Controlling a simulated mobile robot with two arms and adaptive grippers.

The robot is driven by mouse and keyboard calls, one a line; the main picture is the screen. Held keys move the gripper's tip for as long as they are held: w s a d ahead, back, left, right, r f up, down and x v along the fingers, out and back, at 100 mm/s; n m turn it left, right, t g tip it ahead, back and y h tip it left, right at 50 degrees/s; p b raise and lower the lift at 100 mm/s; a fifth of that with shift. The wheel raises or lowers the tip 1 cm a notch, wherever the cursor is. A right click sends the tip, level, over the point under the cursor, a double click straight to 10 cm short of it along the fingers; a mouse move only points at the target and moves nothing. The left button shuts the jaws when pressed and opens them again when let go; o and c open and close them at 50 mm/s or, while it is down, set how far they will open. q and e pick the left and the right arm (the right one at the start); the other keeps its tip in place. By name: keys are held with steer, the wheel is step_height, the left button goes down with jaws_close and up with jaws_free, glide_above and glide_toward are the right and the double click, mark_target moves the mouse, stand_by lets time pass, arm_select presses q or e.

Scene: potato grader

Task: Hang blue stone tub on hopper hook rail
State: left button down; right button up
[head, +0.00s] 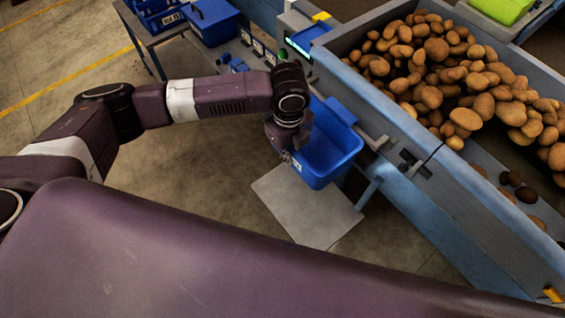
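The blue stone tub (333,142) is upright with its open top facing up, close against the side of the hopper, above a grey floor plate. My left gripper (289,152) is at the tub's left rim. Its fingers are mostly hidden by my wrist, so I cannot tell whether they are closed on the rim. The hook rail (375,143) is a pale bar on the hopper's side, at the tub's right edge. I cannot tell whether the tub touches it. My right gripper is not in view.
The hopper (372,88) is full of potatoes (438,75). A control panel (305,42) stands at its far left corner. A table with blue bins (212,20) is at the back. A grey plate (305,208) lies on the floor. The floor at the left is clear.

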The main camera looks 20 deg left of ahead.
arm_select(q)
steer(key=shift+w+d+f+b, duration=0.15)
steer(key=shift+w+d+b, duration=0.65)
steer(key=shift+w+b, duration=0.25)
steer(key=shift+f, duration=1.5)
steer(key=c, duration=2.1)
jaws_free()
steer(key=shift+r, duration=0.2)
steer(key=r, duration=1.1)
steer(key=shift+s+a+r, duration=0.15)
steer(key=shift+s+r, duration=0.05)
steer(key=shift+r, duration=0.1)
